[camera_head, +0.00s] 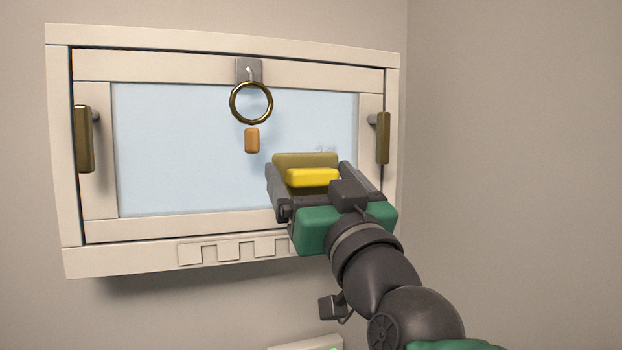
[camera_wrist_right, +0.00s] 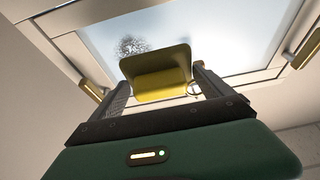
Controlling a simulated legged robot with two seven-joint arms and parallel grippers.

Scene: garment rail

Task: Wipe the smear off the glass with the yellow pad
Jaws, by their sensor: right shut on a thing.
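The yellow pad (camera_head: 312,178) is between the fingers of my right gripper (camera_head: 308,170), which is shut on it. The pad is in front of the lower right part of the glass (camera_head: 180,150); I cannot tell whether it touches. A faint grey smear (camera_head: 325,149) shows on the glass just above the pad. In the right wrist view the smear (camera_wrist_right: 131,46) is a dark speckled patch to the upper left of the pad (camera_wrist_right: 163,84), and it looks uncovered. My left gripper is not in view.
A cream frame (camera_head: 170,232) surrounds the glass, with brass handles at left (camera_head: 84,140) and right (camera_head: 383,138). A brass ring (camera_head: 251,103) hangs from a hook at the top, with an orange tag (camera_head: 252,140) below it. A notched strip (camera_head: 232,250) runs along the bottom.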

